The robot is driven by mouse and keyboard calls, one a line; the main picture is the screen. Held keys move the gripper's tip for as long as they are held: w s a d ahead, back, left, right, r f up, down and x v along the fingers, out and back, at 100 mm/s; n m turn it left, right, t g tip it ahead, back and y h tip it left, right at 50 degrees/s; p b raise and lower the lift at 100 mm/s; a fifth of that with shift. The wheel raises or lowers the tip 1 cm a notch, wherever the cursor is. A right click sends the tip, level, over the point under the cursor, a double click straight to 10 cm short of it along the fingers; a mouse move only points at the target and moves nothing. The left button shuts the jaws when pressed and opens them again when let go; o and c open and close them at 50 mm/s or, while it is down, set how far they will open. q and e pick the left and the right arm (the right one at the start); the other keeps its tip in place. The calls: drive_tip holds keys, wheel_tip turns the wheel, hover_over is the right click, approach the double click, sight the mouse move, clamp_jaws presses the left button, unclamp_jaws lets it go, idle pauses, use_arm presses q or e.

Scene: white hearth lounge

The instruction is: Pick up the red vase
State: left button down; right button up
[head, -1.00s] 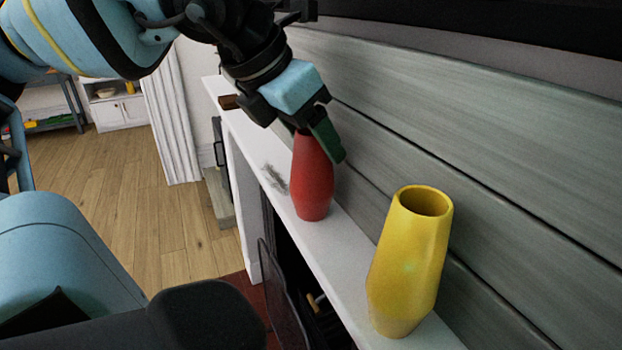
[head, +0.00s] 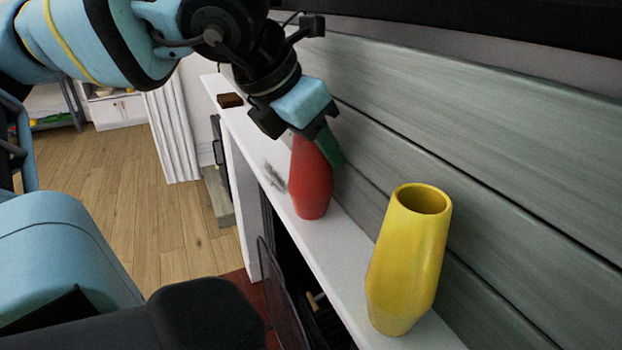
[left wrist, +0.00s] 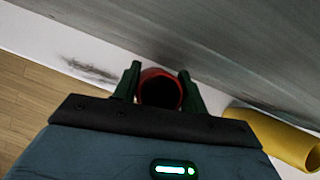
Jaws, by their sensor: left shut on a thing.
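The red vase (head: 311,180) stands on the white mantel shelf in the head view. Its top is partly hidden by my left gripper (head: 318,142), which reaches down over it from above. In the left wrist view the vase's round rim (left wrist: 160,88) sits between the two green fingers of my left gripper (left wrist: 161,86), one on each side. The gripper is shut on the vase near its mouth. The vase's base appears to be at the shelf surface; I cannot tell whether it touches. My right gripper is not in view.
A yellow vase (head: 408,265) stands on the white mantel shelf (head: 345,268), nearer and to the right; it also shows in the left wrist view (left wrist: 278,138). Grey wall boards (head: 480,150) run close behind. A small brown block (head: 230,100) lies at the shelf's far end.

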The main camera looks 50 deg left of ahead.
use_arm(q)
drive_tip(key=shift+r, duration=0.1)
drive_tip(key=s+a+r+b, duration=0.2)
drive_tip(key=s+a, duration=0.3)
drive_tip(key=s, duration=0.1)
drive_tip(key=s+a+r+b, duration=0.2)
drive_tip(key=s+a+b, duration=0.1)
drive_tip(key=s+a, duration=0.2)
drive_tip(key=shift+s+r+b, duration=0.35)
drive_tip(key=shift+s+r, duration=0.05)
drive_tip(key=shift+s, duration=0.4)
idle(0.3)
